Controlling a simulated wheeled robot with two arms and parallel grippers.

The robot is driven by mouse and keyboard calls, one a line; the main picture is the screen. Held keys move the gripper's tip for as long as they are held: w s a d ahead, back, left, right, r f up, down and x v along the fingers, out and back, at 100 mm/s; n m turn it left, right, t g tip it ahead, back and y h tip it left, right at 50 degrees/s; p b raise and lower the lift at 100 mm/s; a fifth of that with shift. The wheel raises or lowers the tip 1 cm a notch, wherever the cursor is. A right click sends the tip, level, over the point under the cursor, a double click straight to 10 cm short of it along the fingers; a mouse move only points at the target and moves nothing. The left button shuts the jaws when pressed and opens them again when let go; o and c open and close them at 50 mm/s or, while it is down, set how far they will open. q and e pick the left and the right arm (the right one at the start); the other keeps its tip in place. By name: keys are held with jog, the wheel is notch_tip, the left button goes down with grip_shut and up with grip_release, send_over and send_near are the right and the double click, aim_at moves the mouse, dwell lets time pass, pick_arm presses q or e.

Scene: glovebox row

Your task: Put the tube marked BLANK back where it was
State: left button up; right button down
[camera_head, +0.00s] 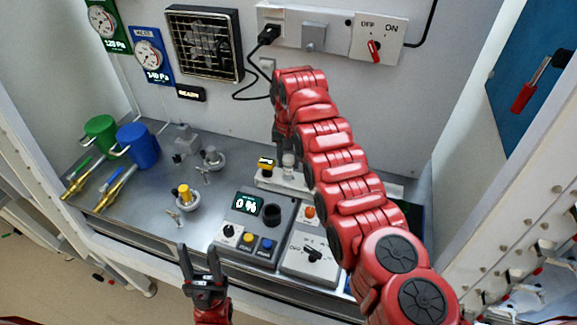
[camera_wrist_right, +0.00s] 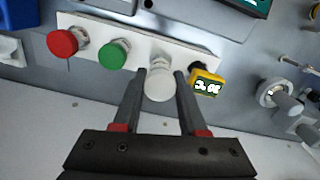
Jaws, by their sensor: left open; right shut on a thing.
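No BLANK marking is readable. Red-topped (camera_wrist_right: 62,43) and green-topped (camera_wrist_right: 113,54) pieces stand on the white strip (camera_wrist_right: 90,24) in the right wrist view. My left gripper (camera_head: 199,249) is open and empty at the bench's front edge.
A small yellow display unit (camera_wrist_right: 206,84) stands close beside the tube. A control box (camera_head: 255,215) showing 0 % and a switch box (camera_head: 312,262) are in front. Metal fittings with knobs (camera_head: 184,196) stand left. My right arm covers the rack's right part.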

aim_at(288, 170)
notch_tip(288, 170, down, 3)
jog(key=shift+s+f+p, duration=0.1)
jog(key=shift+f+p, duration=0.1)
jog(key=shift+p, duration=0.5)
jog(key=shift+f, duration=0.25)
jog(key=shift+a+f, duration=0.1)
jog(key=shift+f+b, duration=0.15)
jog(key=shift+b, duration=0.15)
jog(key=c, duration=0.7)
grip_release()
jog(key=shift+c, duration=0.2)
